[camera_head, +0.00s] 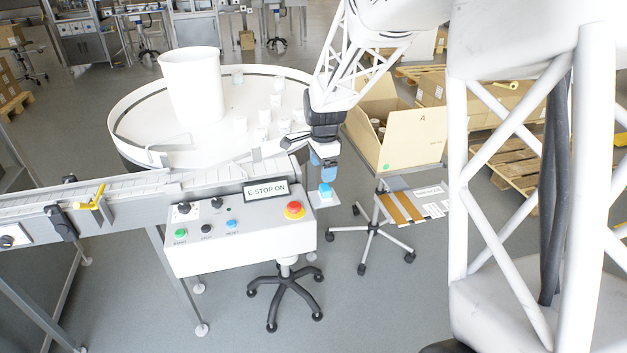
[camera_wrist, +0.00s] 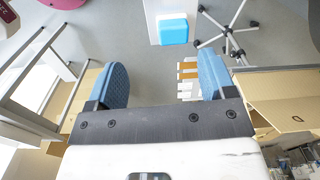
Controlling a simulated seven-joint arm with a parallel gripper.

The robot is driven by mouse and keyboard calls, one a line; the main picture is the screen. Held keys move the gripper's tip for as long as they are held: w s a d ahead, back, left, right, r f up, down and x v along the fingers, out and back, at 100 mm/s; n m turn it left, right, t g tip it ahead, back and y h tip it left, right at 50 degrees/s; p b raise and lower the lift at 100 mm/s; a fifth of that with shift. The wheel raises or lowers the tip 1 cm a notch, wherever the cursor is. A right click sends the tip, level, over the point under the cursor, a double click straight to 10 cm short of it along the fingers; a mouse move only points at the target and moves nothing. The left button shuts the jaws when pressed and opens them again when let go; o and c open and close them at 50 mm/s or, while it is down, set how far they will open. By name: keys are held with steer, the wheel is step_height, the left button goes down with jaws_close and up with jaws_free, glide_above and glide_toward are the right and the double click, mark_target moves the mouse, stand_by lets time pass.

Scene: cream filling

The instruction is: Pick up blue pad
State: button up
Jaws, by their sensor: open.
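The blue pad (camera_head: 325,189) is a small bright blue block on a white plate (camera_head: 333,197) at the right end of the control box. In the wrist view the blue pad (camera_wrist: 173,31) shows at the top, ahead of the fingers and slightly right of centre. My gripper (camera_head: 322,165) has blue fingers and hangs just above the pad in the head view. In the wrist view my gripper (camera_wrist: 164,75) is open, with nothing between its fingers. The pad appears apart from both fingers.
The control box (camera_head: 240,240) has an E-stop button (camera_head: 293,210) close left of the pad. A cardboard box (camera_head: 405,140) stands on a wheeled stand at the right. A round table (camera_head: 135,115) with a white bucket (camera_head: 193,85) and the conveyor (camera_head: 120,190) lie to the left.

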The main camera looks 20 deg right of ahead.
mark_target(323, 187)
steer(key=shift+w+d+f+m, duration=0.25)
steer(key=shift+w+f+m, duration=0.25)
steer(key=shift+w+f, duration=0.45)
steer(key=shift+f, duration=0.1)
steer(key=shift+f, duration=1.15)
steer(key=shift+f, duration=0.15)
steer(key=shift+d+f, duration=0.2)
steer(key=shift+f, duration=2.3)
steer(key=c, duration=1.1)
